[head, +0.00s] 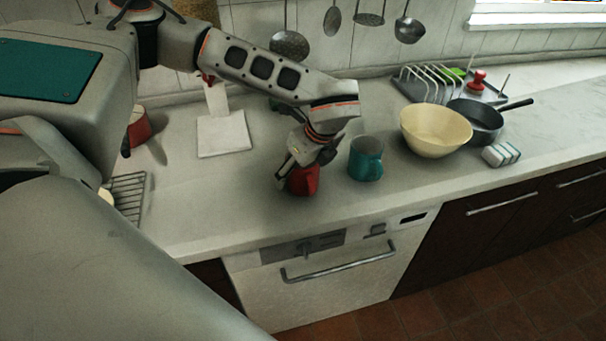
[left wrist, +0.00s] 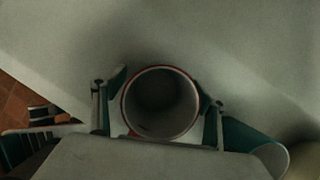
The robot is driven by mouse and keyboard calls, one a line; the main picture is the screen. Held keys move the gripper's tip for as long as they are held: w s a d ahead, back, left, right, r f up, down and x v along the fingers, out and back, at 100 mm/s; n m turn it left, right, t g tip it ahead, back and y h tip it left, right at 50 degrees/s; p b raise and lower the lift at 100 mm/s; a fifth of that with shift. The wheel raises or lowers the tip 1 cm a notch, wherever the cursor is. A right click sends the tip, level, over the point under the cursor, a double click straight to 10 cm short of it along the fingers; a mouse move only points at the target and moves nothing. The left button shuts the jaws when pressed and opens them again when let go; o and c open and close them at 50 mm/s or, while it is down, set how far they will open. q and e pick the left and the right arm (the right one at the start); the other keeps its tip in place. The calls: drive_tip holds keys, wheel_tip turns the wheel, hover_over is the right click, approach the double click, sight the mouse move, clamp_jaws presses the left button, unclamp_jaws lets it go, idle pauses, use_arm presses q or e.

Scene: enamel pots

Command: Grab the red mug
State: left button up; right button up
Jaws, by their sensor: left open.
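The red mug (head: 304,181) stands on the counter near its front edge, partly hidden behind my left gripper (head: 299,168) in the head view. In the left wrist view the mug (left wrist: 161,103) is seen from above, with its red rim and grey inside. My left gripper (left wrist: 160,98) is open, with one finger on each side of the mug. I cannot tell whether either finger touches it. The mug's handle is not clearly visible. My right gripper is in neither view.
A teal mug (head: 366,160) stands close on the right. Beyond it are a cream bowl (head: 435,131), a dark pan (head: 478,122) and a dish rack (head: 424,86). A white board (head: 223,137) lies behind left. The counter front is clear.

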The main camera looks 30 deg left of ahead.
use_arm(q)
drive_tip(key=shift+a+f, duration=0.1)
drive_tip(key=shift+f, duration=0.15)
drive_tip(key=c, duration=1.4)
drive_tip(key=shift+w, duration=0.1)
drive_tip(key=shift+c, duration=0.2)
drive_tip(key=shift+r, duration=0.15)
